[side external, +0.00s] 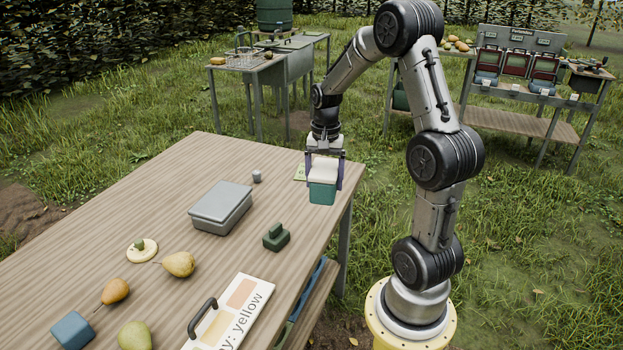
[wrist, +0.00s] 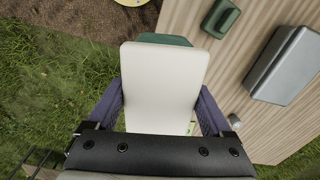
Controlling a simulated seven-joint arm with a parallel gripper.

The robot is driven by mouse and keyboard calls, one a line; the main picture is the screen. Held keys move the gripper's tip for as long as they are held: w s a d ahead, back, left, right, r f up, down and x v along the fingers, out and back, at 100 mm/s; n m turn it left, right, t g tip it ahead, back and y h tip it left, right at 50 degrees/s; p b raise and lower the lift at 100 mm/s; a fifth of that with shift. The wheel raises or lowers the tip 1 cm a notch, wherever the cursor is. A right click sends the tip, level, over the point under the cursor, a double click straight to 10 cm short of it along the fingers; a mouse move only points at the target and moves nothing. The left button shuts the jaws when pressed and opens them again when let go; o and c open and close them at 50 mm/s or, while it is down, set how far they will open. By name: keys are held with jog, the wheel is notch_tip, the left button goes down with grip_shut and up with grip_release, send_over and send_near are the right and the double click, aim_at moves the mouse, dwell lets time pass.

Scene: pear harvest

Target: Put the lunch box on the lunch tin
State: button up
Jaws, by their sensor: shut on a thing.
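The lunch box (side external: 322,193), teal-green with a cream lid, is between the fingers of my gripper (side external: 324,176), near the table's right corner. In the wrist view, its cream lid (wrist: 163,85) fills the middle, with one purple finger at each side. My gripper is shut on it. The box looks upright and raised; its exact height above the table is unclear. The lunch tin (side external: 220,205), a grey closed rectangular tin, sits on the table left of the gripper. It also shows at the right of the wrist view (wrist: 284,65). Its top is bare.
A green weight-like block (side external: 276,238) and a small grey cylinder (side external: 257,176) stand near the tin. Pears, including one (side external: 178,264), a blue block (side external: 72,330) and a handled sign board (side external: 232,315) lie towards the front. A pale green card (side external: 300,172) lies behind the box.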

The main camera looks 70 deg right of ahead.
jog(key=shift+s+a+r+m, duration=0.15)
jog(key=shift+s+a+m, duration=0.15)
jog(key=shift+r+m, duration=0.2)
jog(key=shift+m, duration=0.2)
jog(key=w+a+r+m, duration=0.1)
jog(key=w+a+r, duration=0.2)
jog(key=w+a, duration=0.35)
jog(key=w+a+r, duration=0.4)
jog(key=w+a, duration=0.1)
jog(key=w, duration=0.3)
send_near(223, 206)
jog(key=shift+s+a+f, duration=0.15)
jog(key=shift+s, duration=0.35)
jog(key=shift+w+f, duration=0.25)
jog(key=shift+f, duration=0.05)
jog(key=shift+w+f, duration=0.15)
jog(key=shift+f, duration=1.5)
jog(key=shift+f, duration=0.2)
